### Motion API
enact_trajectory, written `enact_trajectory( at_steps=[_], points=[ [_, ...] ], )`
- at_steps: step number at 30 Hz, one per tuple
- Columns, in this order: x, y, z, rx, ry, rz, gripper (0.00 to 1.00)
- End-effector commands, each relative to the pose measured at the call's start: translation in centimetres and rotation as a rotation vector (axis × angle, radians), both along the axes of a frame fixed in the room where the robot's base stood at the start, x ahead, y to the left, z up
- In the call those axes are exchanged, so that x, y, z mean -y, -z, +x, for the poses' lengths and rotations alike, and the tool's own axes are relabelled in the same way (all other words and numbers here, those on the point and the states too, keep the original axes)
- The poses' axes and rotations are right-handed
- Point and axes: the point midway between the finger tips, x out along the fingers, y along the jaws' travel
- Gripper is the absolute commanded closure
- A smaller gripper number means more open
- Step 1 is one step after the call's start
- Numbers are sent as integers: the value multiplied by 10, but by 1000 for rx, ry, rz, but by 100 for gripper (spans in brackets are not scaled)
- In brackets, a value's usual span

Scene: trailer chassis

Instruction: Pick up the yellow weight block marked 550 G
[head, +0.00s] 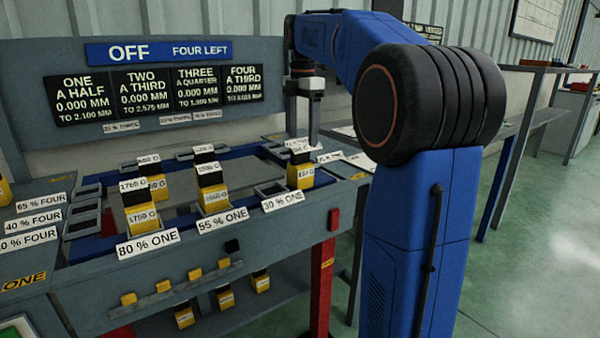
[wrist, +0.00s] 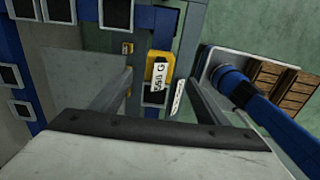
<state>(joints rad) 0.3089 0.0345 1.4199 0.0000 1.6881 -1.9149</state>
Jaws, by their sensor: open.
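The yellow weight block (wrist: 161,67) with a white label reading 550 G shows in the wrist view, in the gap between my two fingers as seen from above. My gripper (wrist: 161,80) is open, with one finger on each side of that gap and nothing held. In the head view my gripper (head: 313,125) points down over the back right part of the bench. A yellow block with a black top (head: 300,173) stands near the right end there; its small label is hard to read, so I cannot tell if it is the same block.
Other yellow and black blocks stand in the bench, such as one marked 1750 G (head: 141,215). Several more sit on a lower shelf (head: 222,297). A blue sign panel (head: 158,51) stands behind. Green floor (head: 530,230) is open at the right.

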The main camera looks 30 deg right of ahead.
Motion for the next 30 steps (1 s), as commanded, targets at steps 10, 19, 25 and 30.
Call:
enact_trajectory(
  at_steps=[10,19,25,30],
  points=[
    [-1,59,-1,-1,1,0,31],
    [-2,79,0,0,1,0,31],
    [-8,105,0,-1,0,0,31],
    [-7,122,0,0,1,0,31]
  ],
)
